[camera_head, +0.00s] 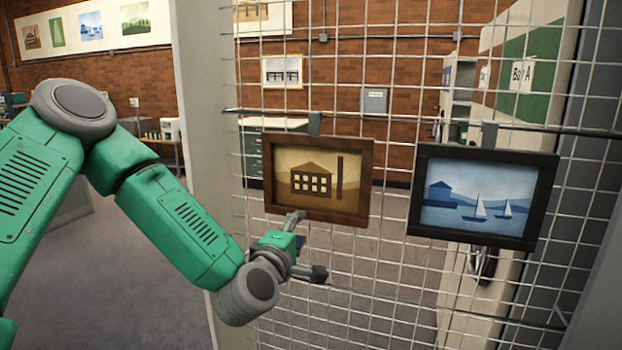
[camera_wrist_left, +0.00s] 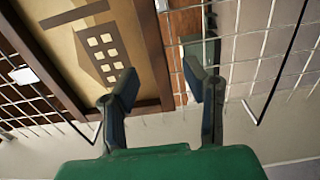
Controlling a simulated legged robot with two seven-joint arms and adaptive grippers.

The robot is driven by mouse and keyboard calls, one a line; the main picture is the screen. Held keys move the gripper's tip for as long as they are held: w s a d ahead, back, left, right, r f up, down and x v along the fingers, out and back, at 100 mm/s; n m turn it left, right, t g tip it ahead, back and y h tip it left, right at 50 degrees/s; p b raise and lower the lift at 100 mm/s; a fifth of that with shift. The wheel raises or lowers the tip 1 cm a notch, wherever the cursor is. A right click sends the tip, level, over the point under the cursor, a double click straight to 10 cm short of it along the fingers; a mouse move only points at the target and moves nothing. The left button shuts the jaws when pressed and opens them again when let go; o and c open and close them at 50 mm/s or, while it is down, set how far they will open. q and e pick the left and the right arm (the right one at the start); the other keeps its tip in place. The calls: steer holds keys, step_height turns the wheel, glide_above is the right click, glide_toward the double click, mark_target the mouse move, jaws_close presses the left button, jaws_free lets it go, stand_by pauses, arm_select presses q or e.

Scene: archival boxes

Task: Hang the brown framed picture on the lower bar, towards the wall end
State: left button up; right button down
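The brown framed picture (camera_head: 318,180), a tan print of a building, hangs upright on the mesh from a grey hook (camera_head: 314,123) at the upper dark bar (camera_head: 430,122). A lower dark bar (camera_head: 400,297) crosses the mesh beneath it. My left gripper (camera_head: 308,245) is just below the picture's lower edge, its fingers spread and empty. In the left wrist view the open fingers (camera_wrist_left: 163,82) stand apart, with the picture's brown frame (camera_wrist_left: 150,50) behind and between them; I cannot tell whether they touch it. My right gripper is not seen.
A black framed picture (camera_head: 481,195) with sailboats hangs on the same mesh to the right. A pale upright panel (camera_head: 205,90) borders the mesh at left. Shelving and a cabinet stand behind the mesh. The mesh below both pictures is bare, apart from my arm.

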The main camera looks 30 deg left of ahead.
mark_target(314, 204)
arm_select(q)
steer(key=w, duration=0.1)
steer(key=w+d, duration=0.1)
steer(key=shift+w+r, duration=0.2)
steer(key=shift+w, duration=0.15)
steer(key=shift+w+d, duration=0.1)
steer(key=shift+w, duration=0.7)
steer(key=shift+w+a, duration=0.15)
steer(key=shift+a, duration=0.15)
steer(key=shift+w+a+f, duration=0.1)
steer(key=shift+a+f, duration=0.05)
steer(key=shift+a, duration=0.45)
steer(key=shift+d, duration=0.35)
jaws_close()
steer(key=shift+d+r, duration=0.25)
steer(key=shift+a+r+p, duration=0.5)
steer(key=shift+r+p, duration=0.1)
steer(key=shift+r, duration=0.05)
steer(key=shift+d+r, duration=0.1)
steer(key=shift+r, duration=0.25)
steer(key=shift+d+r+p, duration=0.3)
steer(key=shift+r+p, duration=0.15)
steer(key=shift+r, duration=0.15)
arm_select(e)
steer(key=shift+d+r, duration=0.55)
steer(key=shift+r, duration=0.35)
